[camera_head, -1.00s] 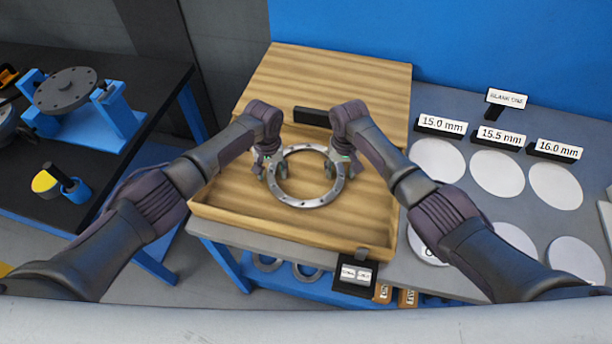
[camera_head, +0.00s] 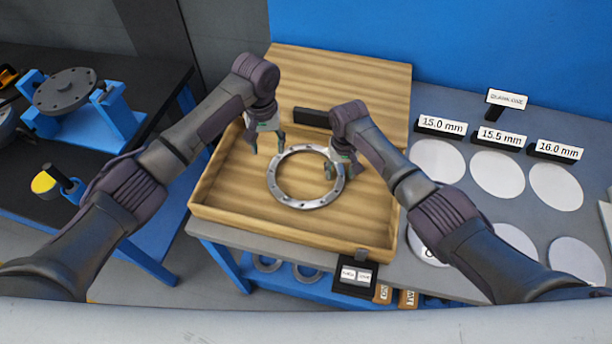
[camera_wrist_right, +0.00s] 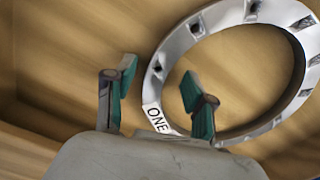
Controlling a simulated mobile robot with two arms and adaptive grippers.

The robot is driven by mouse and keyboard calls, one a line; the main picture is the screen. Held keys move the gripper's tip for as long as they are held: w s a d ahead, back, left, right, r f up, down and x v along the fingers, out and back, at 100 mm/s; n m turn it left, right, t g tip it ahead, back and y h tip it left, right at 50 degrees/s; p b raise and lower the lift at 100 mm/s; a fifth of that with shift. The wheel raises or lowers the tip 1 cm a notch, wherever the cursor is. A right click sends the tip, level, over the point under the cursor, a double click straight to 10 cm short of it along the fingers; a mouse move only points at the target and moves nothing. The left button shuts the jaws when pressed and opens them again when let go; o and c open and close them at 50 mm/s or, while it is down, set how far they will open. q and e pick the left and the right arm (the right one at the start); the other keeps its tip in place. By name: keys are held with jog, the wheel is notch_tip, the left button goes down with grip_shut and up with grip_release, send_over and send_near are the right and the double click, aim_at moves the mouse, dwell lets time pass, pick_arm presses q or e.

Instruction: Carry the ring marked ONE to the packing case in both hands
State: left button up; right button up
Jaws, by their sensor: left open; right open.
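The ring marked ONE (camera_head: 284,197) is a grey metal flange with bolt holes, lying inside the wooden packing case (camera_head: 290,229). In the right wrist view the ring (camera_wrist_right: 153,88) shows its white ONE label next to my fingers. My left gripper (camera_head: 267,149) is open and empty, raised above the case at the ring's upper left, apart from it. My right gripper (camera_head: 341,170) is open at the ring's right side. In the right wrist view its fingers (camera_wrist_right: 152,100) stand apart beside the label; whether one touches the ring I cannot tell.
The case's lid (camera_head: 345,80) stands open behind. A black table (camera_head: 60,200) at left carries a blue stand with a dark disc (camera_head: 65,90).

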notch_tip(320, 180, up, 12)
dwell(0.4)
dwell(0.4)
